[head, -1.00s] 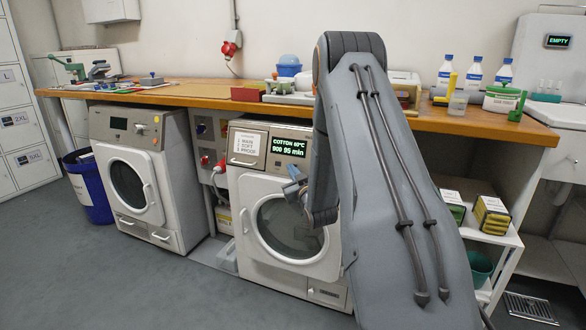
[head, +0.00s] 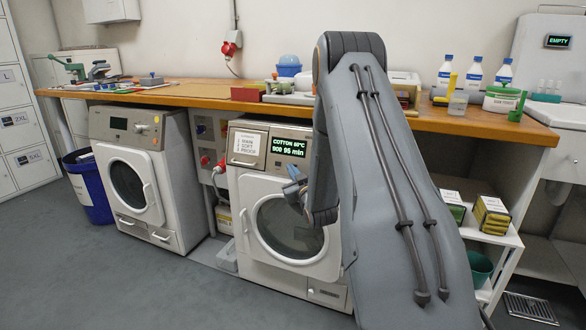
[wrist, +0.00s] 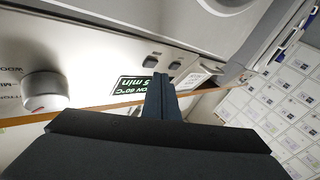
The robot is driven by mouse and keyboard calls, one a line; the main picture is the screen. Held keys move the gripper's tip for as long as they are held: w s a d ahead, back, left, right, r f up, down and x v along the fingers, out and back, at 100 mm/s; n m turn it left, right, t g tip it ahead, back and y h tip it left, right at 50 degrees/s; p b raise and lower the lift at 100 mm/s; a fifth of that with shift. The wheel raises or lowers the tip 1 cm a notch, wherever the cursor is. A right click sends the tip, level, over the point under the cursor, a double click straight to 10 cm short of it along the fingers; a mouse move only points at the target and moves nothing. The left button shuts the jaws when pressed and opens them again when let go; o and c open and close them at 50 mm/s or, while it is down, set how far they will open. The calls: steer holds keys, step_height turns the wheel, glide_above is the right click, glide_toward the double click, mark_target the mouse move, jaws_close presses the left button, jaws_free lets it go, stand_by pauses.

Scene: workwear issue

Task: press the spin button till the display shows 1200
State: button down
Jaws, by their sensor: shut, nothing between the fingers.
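The right-hand washing machine (head: 290,262) has a lit green display (head: 289,147) that reads COTTON 60°C, 900 and 95 min. In the wrist view the display (wrist: 128,87) is partly hidden by my gripper. Two small dark buttons show beside it, one nearer the display (wrist: 150,62) and one further right (wrist: 175,65); I cannot read which is the spin button. My gripper (wrist: 160,82) is shut and empty, in front of the panel near the buttons. In the head view my gripper (head: 293,183) is in front of the door, partly behind my arm.
A second washing machine (head: 130,188) stands to the left, with a socket panel (head: 208,140) between. A wooden worktop (head: 190,95) runs above both. A shelf with boxes (head: 492,215) stands to the right. The grey floor (head: 110,285) in front is clear.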

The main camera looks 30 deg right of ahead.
stand_by(0.5)
steer(key=shift+w+d+f, duration=0.1)
steer(key=shift+w+d, duration=0.2)
steer(key=shift+w+d+f+b, duration=0.1)
steer(key=shift+w+d+b, duration=0.1)
steer(key=shift+d+b, duration=0.1)
stand_by(0.7)
steer(key=shift+a, duration=0.1)
steer(key=shift+s+a+r+p, duration=0.2)
steer(key=shift+s+a+p, duration=0.25)
steer(key=shift+a, duration=0.05)
stand_by(0.4)
steer(key=s+a, duration=0.1)
steer(key=s+a+r+p, duration=0.1)
steer(key=s+a+p, duration=0.1)
steer(key=shift+a+r, duration=0.25)
steer(key=shift+a, duration=0.15)
stand_by(1.6)
